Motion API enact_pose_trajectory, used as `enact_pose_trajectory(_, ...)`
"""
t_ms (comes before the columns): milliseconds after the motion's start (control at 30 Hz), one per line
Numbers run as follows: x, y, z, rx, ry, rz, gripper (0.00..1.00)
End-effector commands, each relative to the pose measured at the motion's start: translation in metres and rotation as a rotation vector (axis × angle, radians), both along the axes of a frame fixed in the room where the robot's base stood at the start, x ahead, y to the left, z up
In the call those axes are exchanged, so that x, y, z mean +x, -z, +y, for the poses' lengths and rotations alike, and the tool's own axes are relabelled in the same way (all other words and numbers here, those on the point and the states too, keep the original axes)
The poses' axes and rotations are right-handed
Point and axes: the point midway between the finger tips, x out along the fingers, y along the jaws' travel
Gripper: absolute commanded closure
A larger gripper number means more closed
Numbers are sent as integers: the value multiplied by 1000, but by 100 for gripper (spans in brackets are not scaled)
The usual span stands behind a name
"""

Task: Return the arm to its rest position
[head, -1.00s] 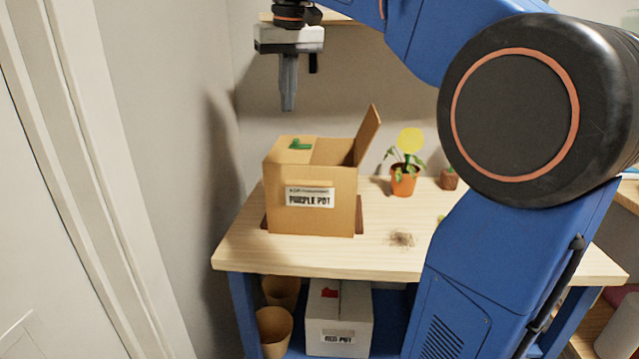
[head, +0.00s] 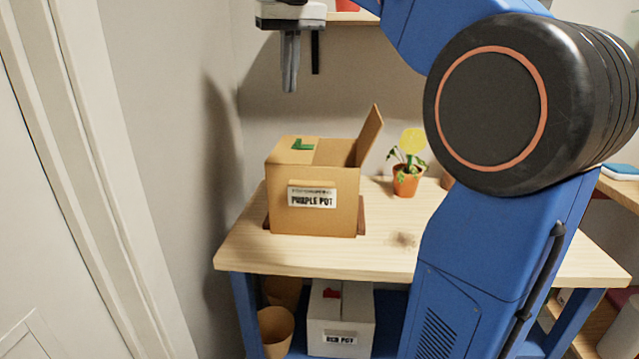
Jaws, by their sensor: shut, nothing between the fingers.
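My gripper (head: 290,88) is at the top of the head view, pointing down, shut and empty. It hangs in the air above and behind the cardboard box. My blue arm with its black joint fills the right half of the view and hides part of the table.
A cardboard box (head: 312,212) labelled "PURPLE POT", one flap up, stands on the wooden table (head: 300,258). To its right is a potted plant (head: 407,180) with a yellow disc. Below are a white box (head: 340,322) labelled "RED POT" and brown pots (head: 275,330). A wall shelf (head: 345,18) is above.

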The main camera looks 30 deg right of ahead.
Motion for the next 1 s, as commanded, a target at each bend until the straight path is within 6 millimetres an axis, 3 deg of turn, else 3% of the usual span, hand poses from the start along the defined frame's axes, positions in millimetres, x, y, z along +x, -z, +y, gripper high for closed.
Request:
enact_pose_trajectory(267,-1,1,0,0,0,-1,100)
enact_pose_trajectory(467,-21,20,4,-2,-9,-18,100)
enact_pose_trajectory(667,-60,70,11,-4,-28,-52,100)
enact_pose_trajectory(1000,-138,179,21,-7,-61,-117,100)
